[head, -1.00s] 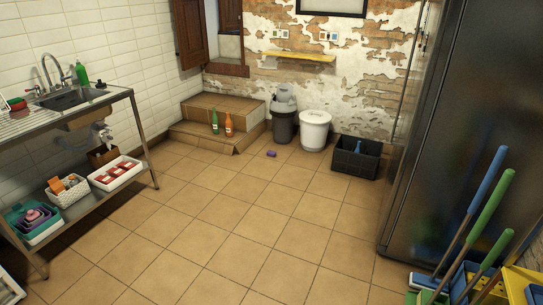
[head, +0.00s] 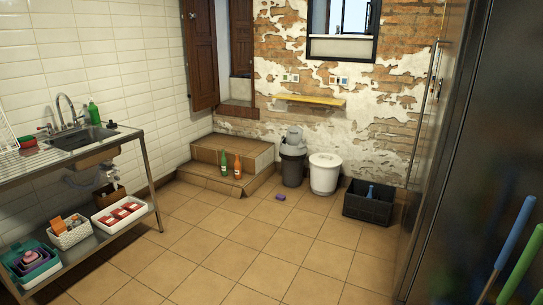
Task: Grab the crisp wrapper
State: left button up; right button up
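A small purple item (head: 279,197) lies on the tiled floor in the head view, in front of the grey bin and the white bin. It is the only loose piece I see on the open floor. It is too small to tell for sure that it is the crisp wrapper. Neither of my grippers shows in the head view.
The grey bin (head: 292,168), white bin (head: 324,174) and black crate (head: 367,206) stand along the back wall. Two bottles (head: 231,164) stand on the tiled step (head: 203,177). A metal sink table (head: 150,186) is left, a dark fridge (head: 470,150) right. The middle floor is clear.

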aim_at(279, 197)
jog(key=i, duration=5.3)
